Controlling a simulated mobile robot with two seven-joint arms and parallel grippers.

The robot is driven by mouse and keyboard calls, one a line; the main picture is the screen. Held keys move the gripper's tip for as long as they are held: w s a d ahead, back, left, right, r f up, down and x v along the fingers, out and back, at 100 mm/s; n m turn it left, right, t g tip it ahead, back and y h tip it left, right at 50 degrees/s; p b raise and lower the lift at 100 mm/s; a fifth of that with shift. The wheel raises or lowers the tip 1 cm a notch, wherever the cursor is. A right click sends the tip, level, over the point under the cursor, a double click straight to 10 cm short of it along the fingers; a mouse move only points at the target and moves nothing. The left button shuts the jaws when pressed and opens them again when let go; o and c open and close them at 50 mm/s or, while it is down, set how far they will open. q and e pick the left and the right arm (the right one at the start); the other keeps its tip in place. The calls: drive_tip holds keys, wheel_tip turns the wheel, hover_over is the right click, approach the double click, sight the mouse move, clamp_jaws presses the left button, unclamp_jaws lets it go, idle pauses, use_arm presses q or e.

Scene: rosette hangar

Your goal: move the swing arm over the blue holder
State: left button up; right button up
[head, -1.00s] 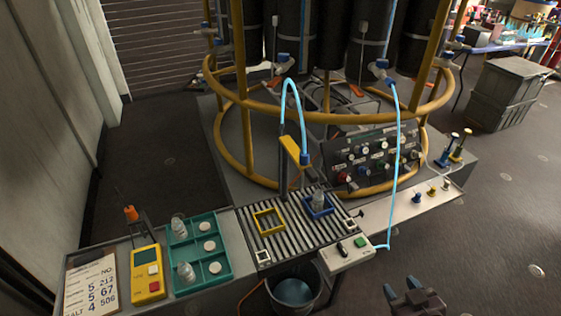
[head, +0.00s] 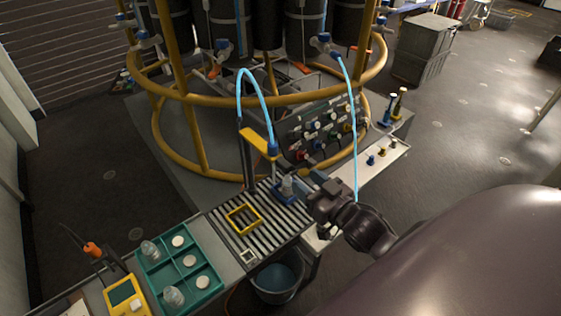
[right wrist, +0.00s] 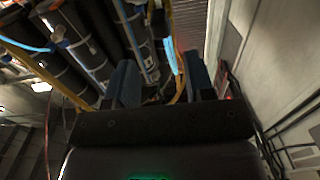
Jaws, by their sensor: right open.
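The swing arm (head: 260,141) is a yellow bar on a dark post behind the slatted bench. Its blue nozzle end (head: 272,149), fed by a light-blue hose, shows above and slightly left of the blue holder (head: 279,197). A clear bottle (head: 287,186) stands in the blue holder. A yellow holder (head: 243,219) lies on the slats to the left. My right gripper (head: 311,181) is open, just right of the blue holder and partly in front of it. In the right wrist view its two fingers (right wrist: 162,84) are apart. My left gripper is out of view.
A teal tray (head: 160,262) with bottles and white discs stands at the left. A yellow ring frame (head: 205,168) and a gauge panel (head: 320,130) rise behind the bench. A bucket (head: 278,284) stands below. A light-blue hose (head: 355,130) hangs behind my right gripper.

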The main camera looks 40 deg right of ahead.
sight(290, 168)
drive_tip(key=w, duration=0.8)
drive_tip(key=shift+w+a, duration=0.35)
drive_tip(key=shift+a, duration=0.05)
clamp_jaws()
